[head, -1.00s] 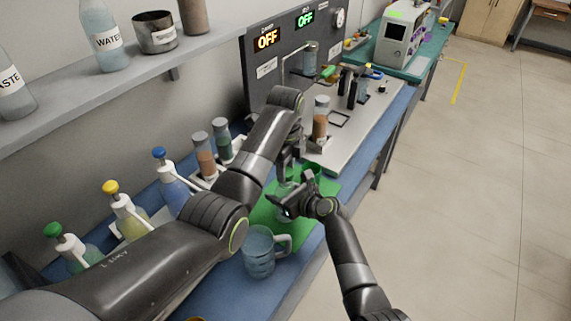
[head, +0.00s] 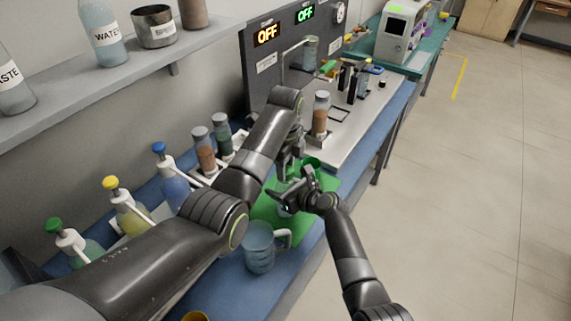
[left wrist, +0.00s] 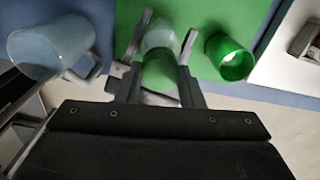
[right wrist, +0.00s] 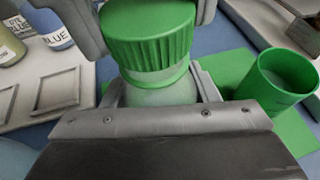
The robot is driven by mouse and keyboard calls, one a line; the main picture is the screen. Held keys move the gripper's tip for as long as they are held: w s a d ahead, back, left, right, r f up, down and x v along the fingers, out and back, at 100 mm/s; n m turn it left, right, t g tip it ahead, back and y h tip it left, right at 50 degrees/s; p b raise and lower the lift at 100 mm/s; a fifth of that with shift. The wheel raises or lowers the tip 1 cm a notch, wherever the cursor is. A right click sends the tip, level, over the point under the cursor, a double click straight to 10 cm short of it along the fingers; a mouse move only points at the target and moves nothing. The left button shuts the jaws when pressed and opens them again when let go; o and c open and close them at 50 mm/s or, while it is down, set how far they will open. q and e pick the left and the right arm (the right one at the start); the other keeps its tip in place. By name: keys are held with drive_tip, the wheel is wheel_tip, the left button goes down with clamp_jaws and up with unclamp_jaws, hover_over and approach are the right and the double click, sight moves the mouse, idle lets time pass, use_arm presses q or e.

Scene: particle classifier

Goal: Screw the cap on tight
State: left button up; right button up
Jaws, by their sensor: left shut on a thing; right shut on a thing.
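A ribbed green cap (right wrist: 147,32) sits on the mouth of a clear jar (right wrist: 165,94) in the right wrist view. A narrow clear strip shows between the cap's lower edge and a thin green band around the jar. My left gripper (left wrist: 160,78) is shut on the cap from above, its fingers on either side. My right gripper (right wrist: 162,92) is shut around the jar's body below the band. In the head view, my left gripper (head: 287,165) and my right gripper (head: 290,198) meet over the green mat (head: 265,208); they mostly hide the jar and cap.
An open green cup (right wrist: 275,78) stands on the mat beside the jar. A clear mug (head: 259,248) stands in front. Pump bottles (head: 170,185) and capped jars line the wall side. A metal plate (head: 345,140) with a brown-filled jar (head: 321,113) lies beyond.

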use_arm(q)
drive_tip(key=shift+f, duration=0.25)
drive_tip(key=m, duration=1.3)
drive_tip(key=o, duration=1)
drive_tip(key=shift+r, duration=2.2)
drive_tip(key=shift+c, duration=0.2)
